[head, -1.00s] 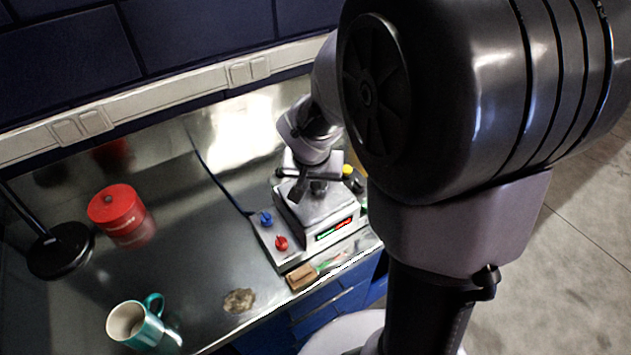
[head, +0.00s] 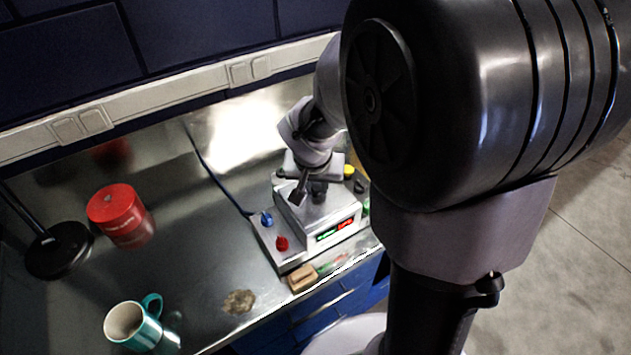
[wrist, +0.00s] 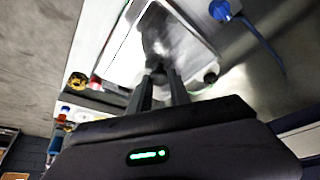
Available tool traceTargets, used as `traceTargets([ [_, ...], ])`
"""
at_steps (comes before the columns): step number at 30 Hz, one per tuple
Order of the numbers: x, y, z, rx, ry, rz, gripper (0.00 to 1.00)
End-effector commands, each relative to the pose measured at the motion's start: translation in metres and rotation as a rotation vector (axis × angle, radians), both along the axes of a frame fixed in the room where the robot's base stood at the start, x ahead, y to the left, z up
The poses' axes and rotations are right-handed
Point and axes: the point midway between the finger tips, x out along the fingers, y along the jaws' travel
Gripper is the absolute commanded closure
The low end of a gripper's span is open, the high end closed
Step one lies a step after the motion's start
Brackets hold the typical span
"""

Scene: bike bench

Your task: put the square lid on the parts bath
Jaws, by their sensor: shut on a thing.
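The parts bath (head: 338,224) is a pale box with a lit red and green display, on the bench near its front edge. The square lid (head: 318,207) is a shiny metal plate at the top of the bath; it also shows in the wrist view (wrist: 180,40). My gripper (head: 308,190) is above the bath, pointing down. In the wrist view its two dark fingers (wrist: 160,82) are shut on the lid's small dark handle. I cannot tell whether the lid rests fully on the rim, as the arm and fingers hide part of it.
Blue (head: 266,219) and red (head: 282,243) knobs stand left of the bath. A wooden-backed brush (head: 302,278) lies in front. A red tin (head: 117,211), a teal mug (head: 133,325) and a black lamp base (head: 60,251) stand on the left. The mid-left bench is mostly clear.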

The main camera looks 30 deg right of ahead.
Motion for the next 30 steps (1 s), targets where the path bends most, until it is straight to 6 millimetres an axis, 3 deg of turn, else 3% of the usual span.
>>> traceTargets([
  [6,0.0,0.0,-0.003,-0.001,-0.001,0.0,1.0],
  [7,0.0,0.0,-0.003,-0.001,-0.001,0.0,0.75],
  [11,0.0,0.0,-0.003,0.0,0.0,0.0,0.51],
  [22,-0.002,0.002,0.006,0.0,-0.002,0.0,0.51],
  [26,-0.01,0.008,0.035,0.0,-0.005,0.0,0.51],
  [30,-0.024,0.019,0.08,-0.001,-0.007,0.0,0.51],
])
